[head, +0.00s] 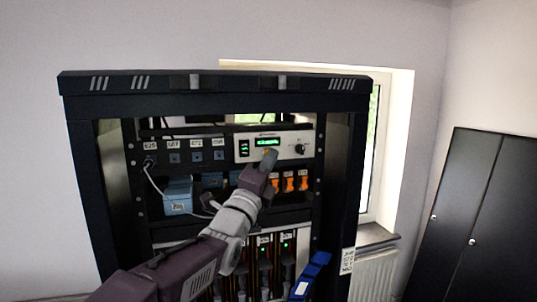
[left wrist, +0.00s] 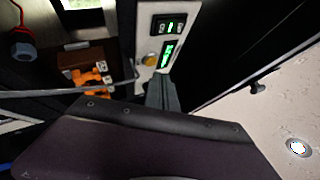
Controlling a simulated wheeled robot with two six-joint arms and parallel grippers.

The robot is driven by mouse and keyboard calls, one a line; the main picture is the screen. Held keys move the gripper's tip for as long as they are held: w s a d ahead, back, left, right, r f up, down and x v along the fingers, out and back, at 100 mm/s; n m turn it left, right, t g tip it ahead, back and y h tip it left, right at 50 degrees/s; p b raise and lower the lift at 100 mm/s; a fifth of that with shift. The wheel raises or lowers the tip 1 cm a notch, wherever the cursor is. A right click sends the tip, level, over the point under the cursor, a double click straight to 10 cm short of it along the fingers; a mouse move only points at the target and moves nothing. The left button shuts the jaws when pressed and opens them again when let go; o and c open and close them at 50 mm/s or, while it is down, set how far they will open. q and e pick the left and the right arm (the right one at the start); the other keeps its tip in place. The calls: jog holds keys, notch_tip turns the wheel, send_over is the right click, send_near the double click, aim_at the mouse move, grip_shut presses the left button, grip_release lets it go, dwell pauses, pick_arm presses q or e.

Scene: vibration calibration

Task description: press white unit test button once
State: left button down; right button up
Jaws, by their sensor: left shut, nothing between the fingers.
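The white unit (head: 285,148) sits in the upper part of the black rack, with a green lit display and a dark knob on its front. It also shows edge-on in the left wrist view (left wrist: 146,22), with green displays and a round yellowish button (left wrist: 149,59), which I take to be the test button. My left gripper (head: 268,160) is shut and empty, its tip in front of the unit's lower edge, below the display. In the left wrist view its fingers (left wrist: 161,93) point at the unit close to the button. I cannot tell whether they touch it. My right gripper is not in view.
The black rack (head: 215,83) frames the unit. Blue boxes (head: 178,196) and orange connectors (head: 289,184) sit below it, with a grey cable (head: 152,178) at left. A blue object (head: 313,272) is at the lower right. A dark cabinet (head: 470,215) stands at right.

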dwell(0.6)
pick_arm(q)
jog(key=shift+w+a, duration=0.15)
jog(key=shift+w, duration=0.3)
jog(key=shift+w+a, duration=0.1)
jog(key=shift+w, duration=0.2)
dwell(0.7)
jog(key=shift+s+d+b, duration=0.2)
jog(key=shift+s+b, duration=0.5)
jog(key=shift+b, duration=0.45)
